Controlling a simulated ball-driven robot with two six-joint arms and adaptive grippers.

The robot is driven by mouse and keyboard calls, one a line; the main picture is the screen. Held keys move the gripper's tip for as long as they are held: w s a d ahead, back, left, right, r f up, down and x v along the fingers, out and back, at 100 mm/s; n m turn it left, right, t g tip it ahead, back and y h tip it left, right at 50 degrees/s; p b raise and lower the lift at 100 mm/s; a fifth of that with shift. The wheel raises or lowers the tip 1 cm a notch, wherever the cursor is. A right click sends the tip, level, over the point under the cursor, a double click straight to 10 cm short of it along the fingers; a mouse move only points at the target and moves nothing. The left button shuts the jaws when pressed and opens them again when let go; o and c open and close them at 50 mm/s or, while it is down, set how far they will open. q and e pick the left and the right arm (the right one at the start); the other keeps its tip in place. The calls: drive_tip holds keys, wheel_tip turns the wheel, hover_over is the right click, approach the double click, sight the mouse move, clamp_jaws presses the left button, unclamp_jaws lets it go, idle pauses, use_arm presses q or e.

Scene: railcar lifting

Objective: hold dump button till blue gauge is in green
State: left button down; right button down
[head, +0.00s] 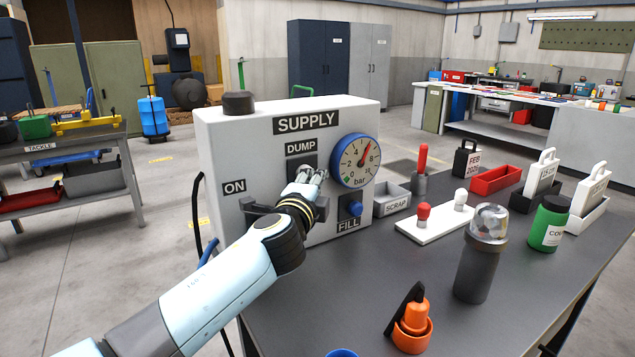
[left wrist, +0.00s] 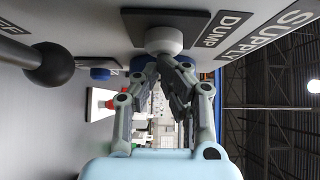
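The white SUPPLY box (head: 230,150) stands on the dark bench. My left gripper (head: 312,176) is at the DUMP plate (head: 300,162), hiding the button in the head view. In the left wrist view the pale round dump button (left wrist: 163,40) sits right at the tips of my left gripper (left wrist: 165,62). The fingers look closed together and empty; whether they press the button is unclear. My right gripper is not in view.
Below the gauge is a blue FILL button (head: 354,208). A dark ON lever knob (left wrist: 50,64) is near the wrist. A scrap bin (head: 391,199), a white plate with red and white knobs (head: 435,222), a grey cylinder (head: 480,255) and an orange item (head: 412,328) stand on the bench.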

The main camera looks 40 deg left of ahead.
use_arm(q)
drive_tip(key=shift+a+f, duration=0.15)
use_arm(e)
drive_tip(key=shift+a, duration=0.35)
